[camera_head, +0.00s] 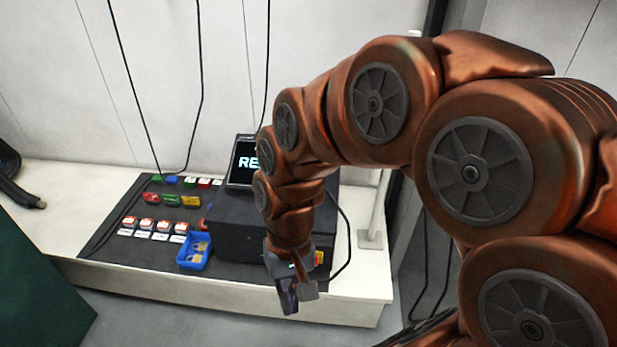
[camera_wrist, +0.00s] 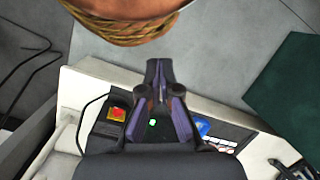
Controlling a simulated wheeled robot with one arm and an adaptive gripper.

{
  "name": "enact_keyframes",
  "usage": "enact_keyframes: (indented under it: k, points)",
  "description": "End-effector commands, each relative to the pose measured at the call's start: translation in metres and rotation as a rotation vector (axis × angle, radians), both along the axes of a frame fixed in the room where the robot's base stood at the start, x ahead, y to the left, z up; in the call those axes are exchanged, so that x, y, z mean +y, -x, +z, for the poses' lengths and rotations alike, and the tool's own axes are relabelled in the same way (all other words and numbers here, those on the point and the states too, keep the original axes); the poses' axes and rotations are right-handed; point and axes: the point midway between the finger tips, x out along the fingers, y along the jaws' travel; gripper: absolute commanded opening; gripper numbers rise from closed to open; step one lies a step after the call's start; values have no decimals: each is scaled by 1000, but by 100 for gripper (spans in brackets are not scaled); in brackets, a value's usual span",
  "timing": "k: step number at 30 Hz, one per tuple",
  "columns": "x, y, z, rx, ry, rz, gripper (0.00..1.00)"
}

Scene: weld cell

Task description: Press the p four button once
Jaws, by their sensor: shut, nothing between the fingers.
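A row of several red-and-white buttons (camera_head: 147,224) with white labels sits on the black mat at the left in the head view. The labels are too small to read, so I cannot tell which is the p four button. My gripper (camera_head: 291,297) is shut and empty, pointing down by the front edge of the bench, well to the right of the button row. In the wrist view my gripper (camera_wrist: 158,68) shows its dark fingers together, with nothing between them.
A blue bin (camera_head: 186,266) with tan pieces stands between the buttons and a black box (camera_head: 235,230) carrying a screen (camera_head: 236,178). Red, green and yellow items (camera_head: 170,200) lie behind the buttons. A red-and-yellow item (camera_wrist: 116,114) shows in the wrist view. A green block (camera_head: 35,285) is at left.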

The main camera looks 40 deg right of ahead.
Motion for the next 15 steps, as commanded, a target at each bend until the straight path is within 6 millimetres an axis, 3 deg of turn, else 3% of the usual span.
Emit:
enact_keyframes:
  k: [3,8,11,15]
  points:
    - [10,-48,13,-14,-87,-239,0]
    - [7,-116,24,-20,-206,-598,0]
    - [-6,-157,31,-1,-287,-839,0]
    - [-42,-213,36,46,-401,-1199,0]
